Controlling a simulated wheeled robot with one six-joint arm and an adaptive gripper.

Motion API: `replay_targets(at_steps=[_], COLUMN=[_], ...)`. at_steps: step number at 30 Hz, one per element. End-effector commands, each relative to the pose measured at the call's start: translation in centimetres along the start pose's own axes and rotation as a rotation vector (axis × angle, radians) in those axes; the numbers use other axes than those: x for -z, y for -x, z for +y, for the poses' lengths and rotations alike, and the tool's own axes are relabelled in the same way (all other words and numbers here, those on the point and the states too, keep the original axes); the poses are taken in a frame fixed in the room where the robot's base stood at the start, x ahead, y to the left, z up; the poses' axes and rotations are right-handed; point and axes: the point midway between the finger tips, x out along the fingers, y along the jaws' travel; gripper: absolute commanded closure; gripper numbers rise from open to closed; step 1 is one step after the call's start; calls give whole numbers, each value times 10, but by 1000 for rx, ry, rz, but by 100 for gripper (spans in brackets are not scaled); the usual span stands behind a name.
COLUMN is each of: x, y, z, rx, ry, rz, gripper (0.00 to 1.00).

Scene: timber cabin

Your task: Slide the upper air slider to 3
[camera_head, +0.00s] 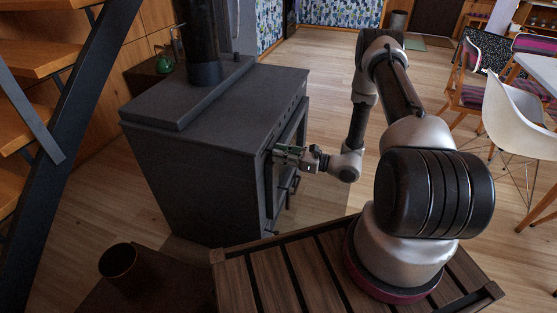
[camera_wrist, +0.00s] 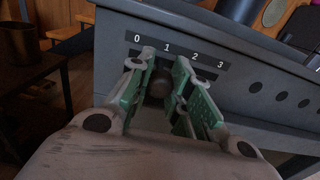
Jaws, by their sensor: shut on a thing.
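The black wood stove (camera_head: 230,130) stands left of my arm in the head view, with its front facing right. In the wrist view a dark scale plate (camera_wrist: 178,50) on the stove front bears the numbers 0, 1, 2 and 3. Below the scale, the round slider knob (camera_wrist: 159,88) sits between my fingers, below and between the 0 and 1 marks or near 1. My gripper (camera_wrist: 158,92) is shut on the knob, its green-padded fingers either side. In the head view my gripper (camera_head: 277,154) is at the upper stove front; the knob is hidden there.
A row of round holes (camera_wrist: 280,96) runs along the stove front right of the scale. A door handle (camera_head: 294,184) juts out below my gripper. A brown pot (camera_head: 120,263) stands at lower left. A white chair (camera_head: 515,115) is at right, with open floor between.

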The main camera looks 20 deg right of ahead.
Motion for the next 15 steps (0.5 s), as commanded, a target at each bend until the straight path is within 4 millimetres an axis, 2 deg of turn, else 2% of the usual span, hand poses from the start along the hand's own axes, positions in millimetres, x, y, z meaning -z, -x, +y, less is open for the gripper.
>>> replay_targets(at_steps=[1, 6, 10, 15], x=[0, 0, 0, 0], y=[0, 0, 0, 1], z=[-17, -61, -81, -89], rx=[4, 4, 2, 3], ry=[8, 5, 2, 1], rz=[0, 0, 2, 3], gripper=[100, 100, 100, 100])
